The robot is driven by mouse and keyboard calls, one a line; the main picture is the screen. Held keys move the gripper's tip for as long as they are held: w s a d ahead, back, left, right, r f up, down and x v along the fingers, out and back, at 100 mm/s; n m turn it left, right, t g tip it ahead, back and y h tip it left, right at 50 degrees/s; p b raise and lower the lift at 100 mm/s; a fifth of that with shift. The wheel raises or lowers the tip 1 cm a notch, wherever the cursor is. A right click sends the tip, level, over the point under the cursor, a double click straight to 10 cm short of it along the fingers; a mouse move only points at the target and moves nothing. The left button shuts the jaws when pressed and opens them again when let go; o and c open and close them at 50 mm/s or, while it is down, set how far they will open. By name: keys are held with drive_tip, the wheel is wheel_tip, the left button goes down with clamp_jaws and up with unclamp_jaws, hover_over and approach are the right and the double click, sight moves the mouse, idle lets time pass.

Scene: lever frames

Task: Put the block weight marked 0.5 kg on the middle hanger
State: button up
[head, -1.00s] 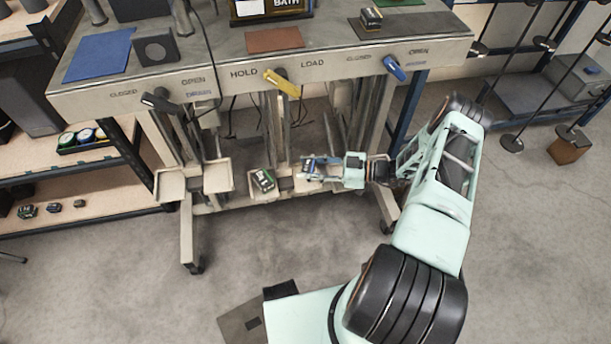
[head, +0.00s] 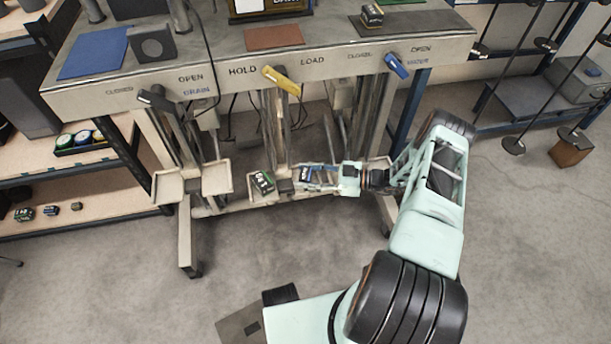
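The middle hanger (head: 284,187) is below the yellow lever and has a small pan on each side. A dark block with a green and white label (head: 262,182) rests on its left pan. My gripper (head: 305,178) reaches in from the right, level with the right pan, and its fingers cover much of that pan. A small dark block with a blue part (head: 310,173) shows at the fingers. I cannot tell whether they grip it or whether it touches the pan. The marks on the blocks are too small to read.
The left hanger (head: 170,188) has two empty pans. A yellow lever (head: 281,80), a black lever (head: 158,99) and a blue lever (head: 396,66) are on the bench front. Several small dark weights (head: 50,210) lie on the left shelf. The floor in front is clear.

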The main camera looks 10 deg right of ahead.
drive_tip(key=shift+r, duration=0.15)
drive_tip(key=p+v, duration=0.1)
drive_tip(key=v, duration=1.1)
